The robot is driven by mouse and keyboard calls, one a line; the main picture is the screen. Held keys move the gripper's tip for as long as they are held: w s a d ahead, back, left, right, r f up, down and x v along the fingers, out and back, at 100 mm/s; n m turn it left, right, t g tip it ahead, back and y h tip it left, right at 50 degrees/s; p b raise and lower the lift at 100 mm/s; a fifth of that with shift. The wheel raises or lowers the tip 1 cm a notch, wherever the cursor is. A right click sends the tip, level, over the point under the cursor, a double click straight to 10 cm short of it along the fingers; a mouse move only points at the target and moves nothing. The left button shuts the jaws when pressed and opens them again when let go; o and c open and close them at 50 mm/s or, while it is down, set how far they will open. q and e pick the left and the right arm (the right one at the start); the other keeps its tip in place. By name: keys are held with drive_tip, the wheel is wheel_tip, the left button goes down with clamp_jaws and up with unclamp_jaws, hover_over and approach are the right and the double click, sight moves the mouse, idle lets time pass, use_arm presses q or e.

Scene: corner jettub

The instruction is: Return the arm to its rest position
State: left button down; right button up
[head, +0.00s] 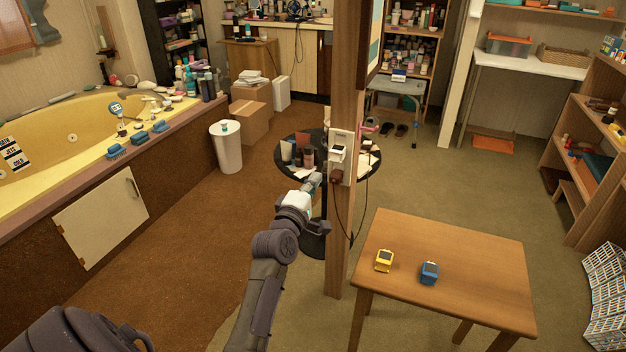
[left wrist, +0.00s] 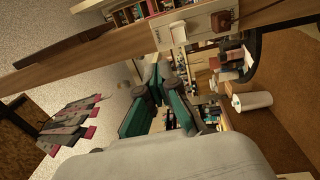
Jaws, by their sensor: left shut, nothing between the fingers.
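My left arm reaches up from the bottom middle of the head view. Its gripper (head: 315,181) is just left of the wooden post (head: 340,230), close to the white outlet plate (head: 347,142) on it. In the left wrist view the gripper's teal fingers (left wrist: 155,80) come together at the tips with nothing between them. Beyond them the outlet plate (left wrist: 200,24) on the slanting post (left wrist: 90,55) shows at the top, with a brown plug (left wrist: 222,19) in it. I cannot tell whether the fingertips touch the post. My right gripper is in neither view.
A wooden table (head: 480,255) at right bears a yellow device (head: 384,260) and a blue device (head: 429,272). A round black table (head: 284,169) with bottles stands behind the post. A yellow tub (head: 75,125) is at left. The brown carpet (head: 185,235) between is clear.

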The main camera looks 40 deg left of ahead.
use_arm(q)
drive_tip(key=shift+s+f, duration=0.1)
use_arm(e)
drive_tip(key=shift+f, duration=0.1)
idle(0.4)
